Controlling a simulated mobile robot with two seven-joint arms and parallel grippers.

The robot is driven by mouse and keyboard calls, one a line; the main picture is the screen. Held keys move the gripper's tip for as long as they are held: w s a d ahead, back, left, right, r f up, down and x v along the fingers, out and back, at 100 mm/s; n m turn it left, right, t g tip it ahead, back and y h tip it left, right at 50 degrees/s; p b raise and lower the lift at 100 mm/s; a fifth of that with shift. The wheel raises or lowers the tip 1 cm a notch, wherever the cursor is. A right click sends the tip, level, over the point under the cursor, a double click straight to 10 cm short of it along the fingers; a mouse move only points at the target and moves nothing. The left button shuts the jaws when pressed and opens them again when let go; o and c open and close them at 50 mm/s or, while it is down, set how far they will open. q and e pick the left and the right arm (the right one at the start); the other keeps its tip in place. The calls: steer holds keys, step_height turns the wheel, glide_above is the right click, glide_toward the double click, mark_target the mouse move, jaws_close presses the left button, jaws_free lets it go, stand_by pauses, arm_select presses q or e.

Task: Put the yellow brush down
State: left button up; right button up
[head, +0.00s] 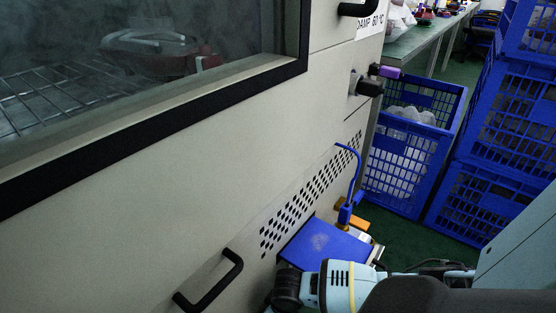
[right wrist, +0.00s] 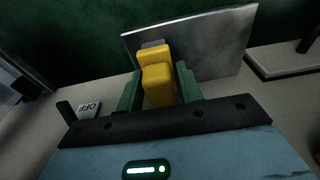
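In the right wrist view, the yellow brush (right wrist: 157,76) sits between the two green fingers of my right gripper (right wrist: 159,88). The fingers press against its sides, and the gripper is shut on it. Its bristles are not visible. A grey metal plate (right wrist: 215,45) stands tilted behind the brush; I cannot tell whether they touch. In the head view, a small orange-yellow piece (head: 357,212) shows beside a blue panel (head: 325,243); I cannot tell whether it is the brush. My right arm covers the lower right there. My left gripper is in neither view.
A large beige cabinet (head: 190,165) with a window and black handle (head: 210,281) fills the left. A blue hose (head: 356,165) curves above the panel. Blue crates (head: 400,170) stand at the right on green floor (head: 440,240). An OFF label (right wrist: 89,108) shows in the wrist view.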

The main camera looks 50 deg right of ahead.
steer(key=shift+o, duration=1.4)
steer(key=shift+r, duration=0.1)
arm_select(q)
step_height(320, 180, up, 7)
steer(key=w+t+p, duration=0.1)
steer(key=p, duration=0.5)
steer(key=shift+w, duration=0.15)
arm_select(e)
step_height(320, 180, up, 12)
steer(key=s, duration=0.2)
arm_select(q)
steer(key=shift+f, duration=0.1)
